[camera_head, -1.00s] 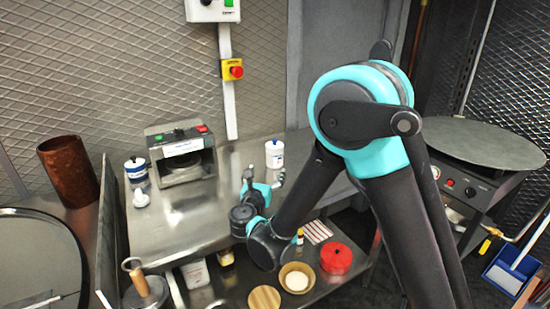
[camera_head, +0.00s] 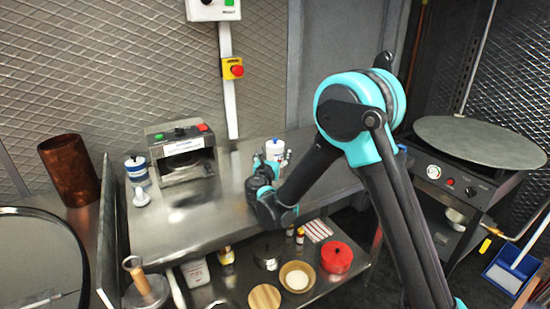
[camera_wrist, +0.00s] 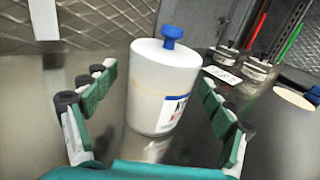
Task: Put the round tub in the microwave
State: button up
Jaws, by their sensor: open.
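The round tub (camera_head: 274,149) is white with a blue knob on its lid and a label; it stands upright on the steel counter. In the wrist view the tub (camera_wrist: 158,95) is between the green finger pads of my gripper (camera_wrist: 152,84). My gripper (camera_head: 272,164) is open, with a finger on each side of the tub; a gap shows on both sides, and the tub's lower front is partly hidden in the head view. The steel box with buttons on top, apparently the microwave (camera_head: 181,150), stands to the left on the same counter, its front opening dark.
A similar white-and-blue tub (camera_head: 137,172) and a white plunger-shaped item (camera_head: 141,197) stand left of the box. The counter (camera_head: 215,205) is clear between box and gripper. A lower shelf holds a red pot (camera_head: 337,258) and a bowl (camera_head: 296,277). A griddle (camera_head: 480,142) stands right.

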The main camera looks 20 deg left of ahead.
jog(key=shift+w, duration=0.45)
jog(key=c, duration=1.6)
